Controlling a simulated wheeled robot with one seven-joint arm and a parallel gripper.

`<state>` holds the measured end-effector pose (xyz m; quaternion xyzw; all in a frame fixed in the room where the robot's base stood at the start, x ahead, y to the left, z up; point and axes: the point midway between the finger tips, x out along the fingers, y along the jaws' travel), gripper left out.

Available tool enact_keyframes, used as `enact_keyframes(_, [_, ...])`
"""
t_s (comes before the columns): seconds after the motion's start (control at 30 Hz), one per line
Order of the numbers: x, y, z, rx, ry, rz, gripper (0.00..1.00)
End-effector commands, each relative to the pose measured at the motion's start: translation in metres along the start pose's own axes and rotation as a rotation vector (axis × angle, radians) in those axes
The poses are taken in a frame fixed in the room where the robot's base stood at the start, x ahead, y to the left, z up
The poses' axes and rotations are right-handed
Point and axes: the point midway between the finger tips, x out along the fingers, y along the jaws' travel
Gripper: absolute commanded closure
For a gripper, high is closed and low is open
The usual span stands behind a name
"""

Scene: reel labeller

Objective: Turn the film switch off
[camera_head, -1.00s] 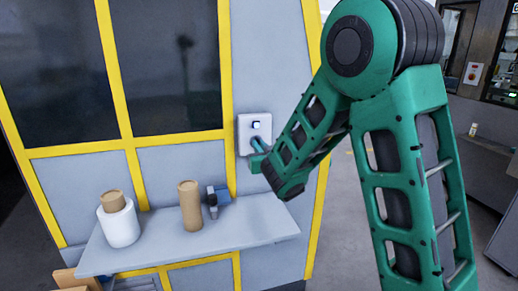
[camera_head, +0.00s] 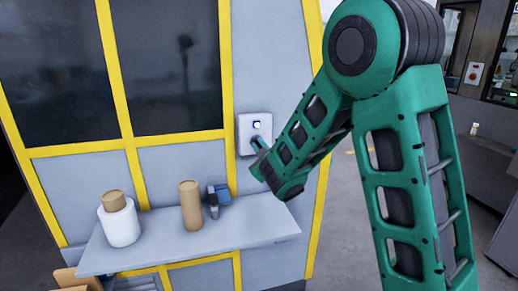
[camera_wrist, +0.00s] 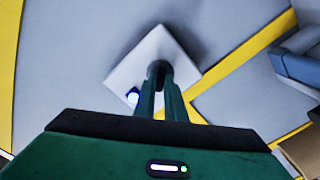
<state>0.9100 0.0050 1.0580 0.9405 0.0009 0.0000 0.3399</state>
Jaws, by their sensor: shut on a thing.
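The film switch is a pale square plate (camera_head: 243,132) on the grey machine panel, with a small blue-white light (camera_head: 256,125) near its top. In the wrist view the plate (camera_wrist: 178,50) looks tilted, and its light (camera_wrist: 133,96) is at the lower left corner. My gripper (camera_head: 256,144) is at the lower part of the plate. In the wrist view my two fingers (camera_wrist: 163,84) are close together at a dark round knob (camera_wrist: 160,67) on the plate, shut on it. The fingers hide part of the knob, so its turned position is hard to tell.
A grey shelf (camera_head: 255,230) juts out below the switch. It holds a white roll (camera_head: 120,227), a brown cardboard tube (camera_head: 190,206) and a blue-grey device (camera_head: 218,196). Yellow frame bars (camera_head: 228,95) border the panel. Open floor lies to the right.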

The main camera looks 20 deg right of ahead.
Motion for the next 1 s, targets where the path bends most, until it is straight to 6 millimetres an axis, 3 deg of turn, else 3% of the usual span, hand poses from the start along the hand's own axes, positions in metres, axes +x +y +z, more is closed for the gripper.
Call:
enact_keyframes(0.6, [-0.0008,-0.0039,0.0020,-0.573,-0.002,-0.004,1.00])
enact_keyframes(1.0, [-0.0011,-0.0044,0.0041,-0.821,-0.003,-0.005,1.00])
